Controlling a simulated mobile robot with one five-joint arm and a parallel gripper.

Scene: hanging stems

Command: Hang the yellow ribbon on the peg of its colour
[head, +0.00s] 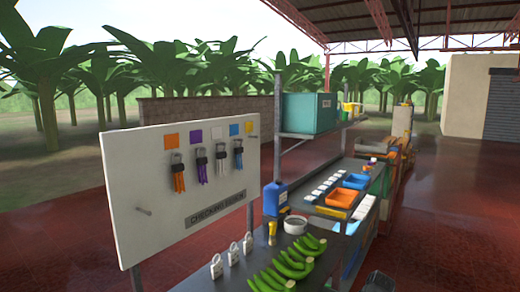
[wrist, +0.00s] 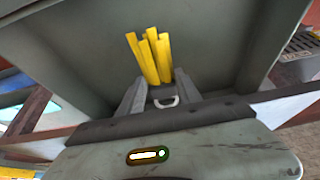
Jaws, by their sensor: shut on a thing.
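The yellow ribbon (wrist: 152,55) shows in the wrist view as a bundle of flat yellow strips. My gripper (wrist: 160,92) is shut on its clip end, where a small metal ring shows; the strips stick out beyond the jaws. The head view does not clearly show my gripper or this ribbon. There, the white board (head: 125,175) stands at the left with a row of coloured squares. The yellow square (head: 249,128) is at the right end, with no ribbon hanging below it. Its peg is too small to make out clearly.
Several ribbons, including an orange one (head: 178,178) and a blue one (head: 238,155), hang on the board. Padlocks (head: 233,255), green bananas (head: 290,265) and a blue jug (head: 275,198) crowd the bench right of the board.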

